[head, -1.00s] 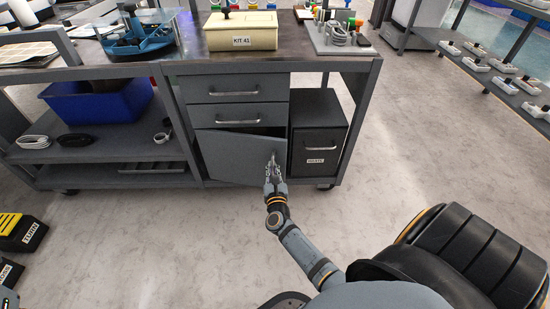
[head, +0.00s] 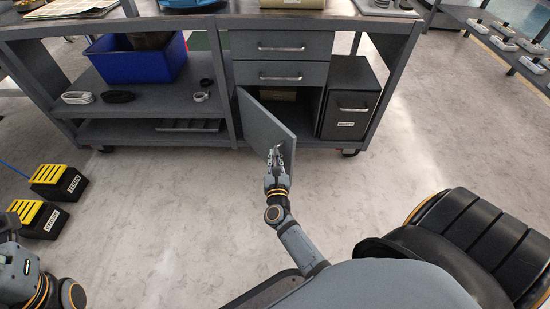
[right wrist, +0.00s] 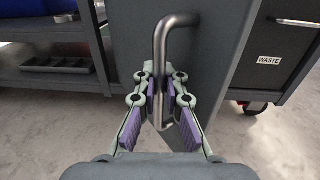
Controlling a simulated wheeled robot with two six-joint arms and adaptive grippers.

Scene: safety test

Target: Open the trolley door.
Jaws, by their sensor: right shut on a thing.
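The grey trolley door (head: 262,122) stands partly open in the head view, hinged at its left edge and swung out toward me. Its bent metal handle (right wrist: 163,60) shows large in the right wrist view. My right gripper (head: 275,158) is shut on this handle; in the right wrist view its purple-padded fingers (right wrist: 162,103) sit on both sides of the bar. Behind the door, part of the dark compartment (head: 306,103) shows, with a pale object (head: 278,94) inside. My left arm shows at the lower left of the head view; its fingers are out of view.
Two closed drawers (head: 282,73) are above the compartment. A dark WASTE bin (head: 350,98) stands to its right. A blue crate (head: 128,64) sits on the shelf at left. Two black-and-yellow boxes (head: 58,181) are on the floor at left. The floor before the door is clear.

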